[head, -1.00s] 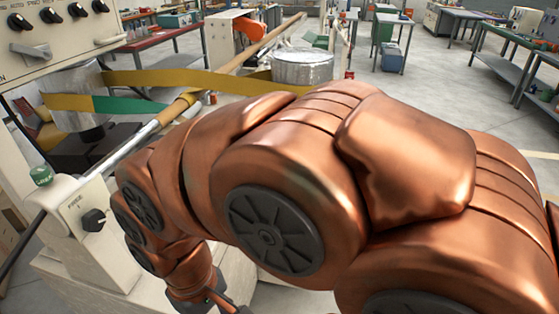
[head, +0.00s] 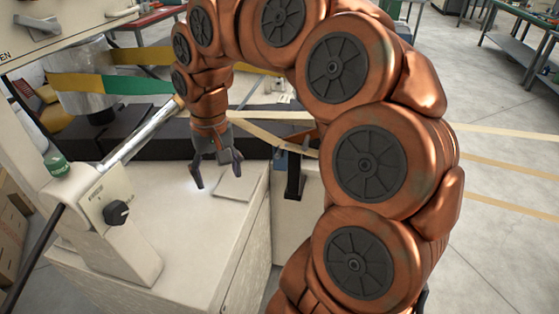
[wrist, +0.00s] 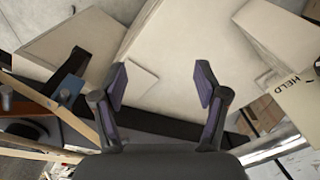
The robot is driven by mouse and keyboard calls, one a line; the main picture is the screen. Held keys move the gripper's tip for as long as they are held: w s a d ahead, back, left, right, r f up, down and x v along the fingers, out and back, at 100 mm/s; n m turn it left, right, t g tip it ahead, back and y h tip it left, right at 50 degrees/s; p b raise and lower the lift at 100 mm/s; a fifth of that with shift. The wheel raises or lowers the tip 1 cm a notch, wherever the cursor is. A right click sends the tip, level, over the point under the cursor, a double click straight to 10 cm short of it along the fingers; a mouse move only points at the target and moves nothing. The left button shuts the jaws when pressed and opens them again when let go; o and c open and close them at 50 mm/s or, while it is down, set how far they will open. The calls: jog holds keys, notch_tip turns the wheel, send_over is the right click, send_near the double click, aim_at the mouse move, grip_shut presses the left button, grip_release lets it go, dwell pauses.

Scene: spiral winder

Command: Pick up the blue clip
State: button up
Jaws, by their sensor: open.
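My gripper (head: 219,178) is open and empty, pointing down over the cream machine top (head: 160,230). In the wrist view its two fingers (wrist: 160,78) are spread apart with nothing between them. A small blue piece (head: 279,161) sits by a dark upright bar to the right of my gripper. It also shows in the wrist view (wrist: 69,90), left of the fingers and outside them. It may be the blue clip, but it is too small to tell its shape.
A shiny rod (head: 140,135) and a panel with a black knob (head: 116,212) stand to the left. A dark beam (head: 150,140) runs behind. Yellow and green webbing (head: 125,85) crosses further back.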

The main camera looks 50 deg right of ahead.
jog(key=w+d+m, duration=0.4)
jog(key=d, duration=0.6)
jog(key=m, duration=0.4)
send_over(281, 158)
jog(key=w, duration=0.1)
notch_tip(281, 158, down, 4)
jog(key=shift+d+r+b, duration=0.1)
jog(key=shift+b, duration=0.35)
jog(key=shift+s+d+f, duration=0.1)
jog(key=shift+d+f, duration=0.25)
jog(key=shift+f, duration=0.05)
jog(key=shift+f+p, duration=1.15)
jog(key=shift+f, duration=2.4)
jog(key=c, duration=1.2)
jog(key=shift+r+b, duration=0.1)
jog(key=shift+b, duration=0.25)
